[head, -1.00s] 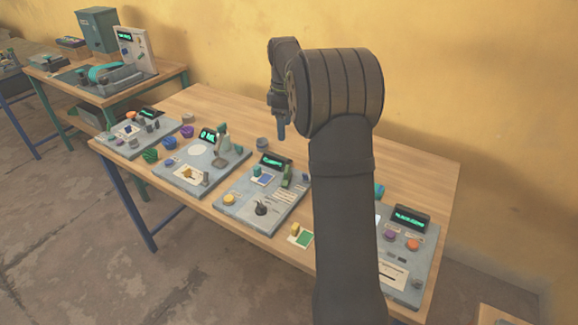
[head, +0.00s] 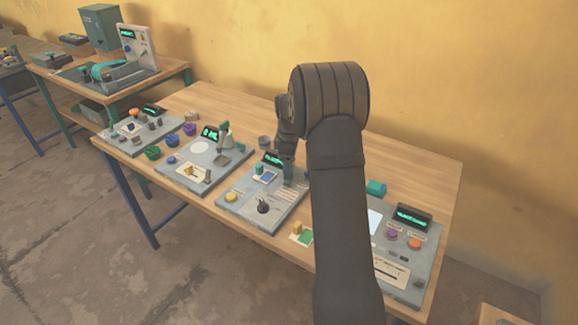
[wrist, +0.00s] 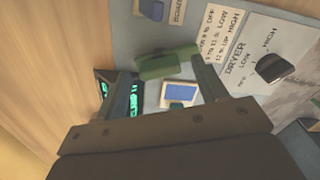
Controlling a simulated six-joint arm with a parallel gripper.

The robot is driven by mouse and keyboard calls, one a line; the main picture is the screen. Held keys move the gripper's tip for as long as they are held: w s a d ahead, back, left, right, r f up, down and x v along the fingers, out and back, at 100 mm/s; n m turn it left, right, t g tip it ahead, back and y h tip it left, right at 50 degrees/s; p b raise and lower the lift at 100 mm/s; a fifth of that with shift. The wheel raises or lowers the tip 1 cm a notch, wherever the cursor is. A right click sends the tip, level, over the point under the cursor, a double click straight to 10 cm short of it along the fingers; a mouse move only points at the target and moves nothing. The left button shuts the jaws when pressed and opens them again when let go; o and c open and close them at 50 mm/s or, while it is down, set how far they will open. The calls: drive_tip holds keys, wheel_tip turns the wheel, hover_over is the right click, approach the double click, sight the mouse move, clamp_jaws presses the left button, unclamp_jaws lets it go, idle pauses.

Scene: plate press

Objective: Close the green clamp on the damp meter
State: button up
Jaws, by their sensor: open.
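The damp meter is a grey panel (head: 240,200) with a lit green display (head: 273,159), in the middle of the table in the head view. Its green clamp shows in the wrist view as a green bar (wrist: 168,63) between my fingertips. A blue pad on a white card (wrist: 180,93) lies beside it on the panel. My gripper (head: 287,178) is open, low over the panel at the clamp, and hides most of the clamp in the head view. In the wrist view its fingers (wrist: 166,70) stand one on either side of the bar. I cannot tell whether they touch it.
The same panel bears a black dryer knob (wrist: 275,66) and a yellow button (head: 231,197). Other panels stand to the left (head: 178,178) and right (head: 425,260). A card with a yellow block (head: 297,229) lies in front. The table's back strip (head: 350,140) is mostly clear.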

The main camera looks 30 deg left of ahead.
drive_tip(key=shift+f, duration=0.5)
drive_tip(key=c, duration=1)
